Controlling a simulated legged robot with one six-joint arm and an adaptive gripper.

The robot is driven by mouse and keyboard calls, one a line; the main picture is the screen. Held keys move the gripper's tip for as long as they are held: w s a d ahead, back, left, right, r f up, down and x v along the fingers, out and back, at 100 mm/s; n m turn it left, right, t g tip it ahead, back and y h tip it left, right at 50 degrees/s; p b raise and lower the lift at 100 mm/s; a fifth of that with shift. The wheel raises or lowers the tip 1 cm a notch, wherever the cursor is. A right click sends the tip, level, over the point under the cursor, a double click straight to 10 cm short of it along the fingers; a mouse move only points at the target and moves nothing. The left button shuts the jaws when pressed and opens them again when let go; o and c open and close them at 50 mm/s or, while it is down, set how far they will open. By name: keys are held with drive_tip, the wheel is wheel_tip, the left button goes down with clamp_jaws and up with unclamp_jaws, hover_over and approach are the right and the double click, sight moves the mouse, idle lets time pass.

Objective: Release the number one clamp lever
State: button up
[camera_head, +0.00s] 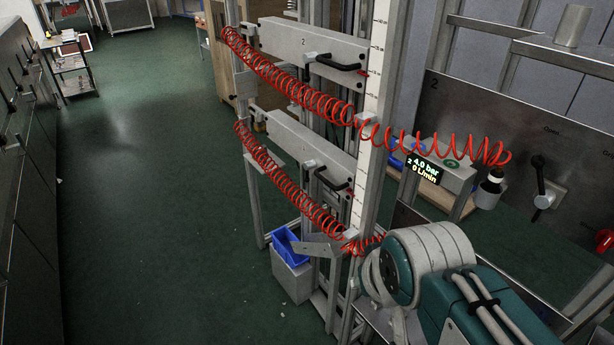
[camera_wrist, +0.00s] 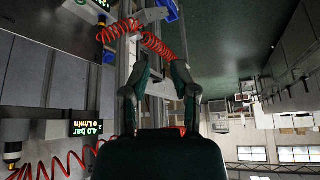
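Two black clamp levers show in the head view. The upper lever (camera_head: 340,63) is on the grey beam (camera_head: 290,42) marked 2. The lower lever (camera_head: 332,182) is on the lower grey beam (camera_head: 288,140), whose number is too faint to read surely. Both have a small red part by the handle end. In the head view my arm is at lower right, and I cannot make out the gripper there. It is not touching either lever as far as I see.
Red coiled hoses (camera_head: 300,90) hang along both beams and cross to the right. An upright with a scale (camera_head: 374,60) stands right of the levers. A panel marked 2 (camera_head: 470,110) and a pressure display (camera_head: 424,168) are at right. Green floor is clear at left.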

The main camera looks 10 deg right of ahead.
drive_tip(key=w+m+t, duration=0.1)
drive_tip(key=w, duration=0.4)
drive_tip(key=w+f+m+t, duration=0.1)
drive_tip(key=w+m, duration=0.1)
drive_tip(key=w, duration=0.3)
drive_tip(key=w+m+t, duration=0.1)
drive_tip(key=w, duration=0.3)
drive_tip(key=shift+w+a+f+m, duration=0.15)
drive_tip(key=shift+w+f+m, duration=0.05)
drive_tip(key=shift+w+m, duration=0.2)
clamp_jaws()
drive_tip(key=w+d+f+m+t+h, duration=0.1)
drive_tip(key=w+f+m+t, duration=0.3)
drive_tip(key=w, duration=0.5)
drive_tip(key=w+f+m+t, duration=0.2)
drive_tip(key=w+f+m, duration=0.3)
drive_tip(key=w, duration=0.4)
drive_tip(key=w+d+f+m+t+h, duration=0.1)
drive_tip(key=w+f+m+t, duration=0.2)
drive_tip(key=f+m, duration=0.2)
wheel_tip(320, 180, down, 4)
drive_tip(key=shift+d+r+m+h, duration=0.1)
drive_tip(key=shift+d+m+h, duration=0.2)
drive_tip(key=shift+d+h, duration=0.1)
